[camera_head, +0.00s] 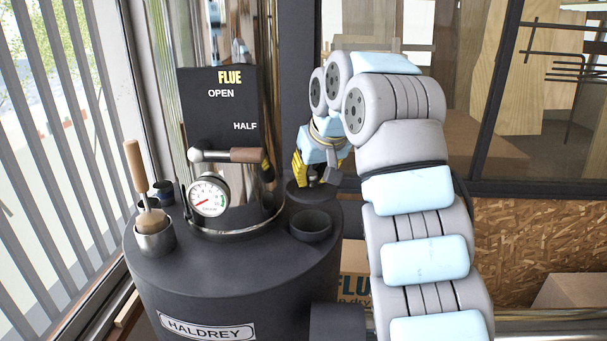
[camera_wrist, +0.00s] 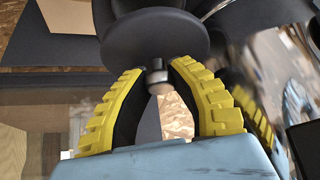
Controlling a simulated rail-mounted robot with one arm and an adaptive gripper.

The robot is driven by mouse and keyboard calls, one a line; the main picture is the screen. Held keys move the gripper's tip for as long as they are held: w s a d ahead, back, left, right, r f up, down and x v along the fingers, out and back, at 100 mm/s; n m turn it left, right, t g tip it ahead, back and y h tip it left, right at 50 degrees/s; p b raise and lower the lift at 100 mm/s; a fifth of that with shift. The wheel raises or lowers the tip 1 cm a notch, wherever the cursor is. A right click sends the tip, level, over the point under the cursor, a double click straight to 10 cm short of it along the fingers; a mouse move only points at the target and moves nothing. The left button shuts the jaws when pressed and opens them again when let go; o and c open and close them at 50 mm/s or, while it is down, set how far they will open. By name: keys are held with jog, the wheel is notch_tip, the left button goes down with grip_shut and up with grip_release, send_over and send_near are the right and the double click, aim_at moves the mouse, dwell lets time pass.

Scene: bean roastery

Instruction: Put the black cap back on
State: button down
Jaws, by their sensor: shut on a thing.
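The black cap (camera_head: 312,193) is a round dark disc with a knob on a short metal stem. My gripper (camera_head: 318,178), with yellow fingers, is shut on the knob. In the wrist view the cap (camera_wrist: 153,38) lies beyond the fingertips, with its stem and brown knob end between the yellow fingers (camera_wrist: 157,80). In the head view the cap shows behind a round black collar (camera_head: 310,227) on the dark roaster top (camera_head: 250,262). The collar's inside is dark. I cannot tell the cap's exact height above the roaster top.
A pressure gauge (camera_head: 208,196) and a lever with a brown grip (camera_head: 246,155) stand left of the collar. A metal cup (camera_head: 154,240) holds a wooden-handled brush. A shiny column (camera_head: 268,110) and a window frame (camera_head: 495,95) stand behind.

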aim_at(313, 188)
jog(key=shift+f+b, duration=1)
jog(key=shift+f, duration=1.05)
jog(key=shift+f+b, duration=0.8)
jog(key=shift+f, duration=0.05)
jog(key=shift+f+b, duration=0.25)
jog(key=shift+b, duration=0.4)
dwell(0.5)
jog(key=shift+c, duration=1.7)
grip_release()
jog(key=shift+r, duration=0.2)
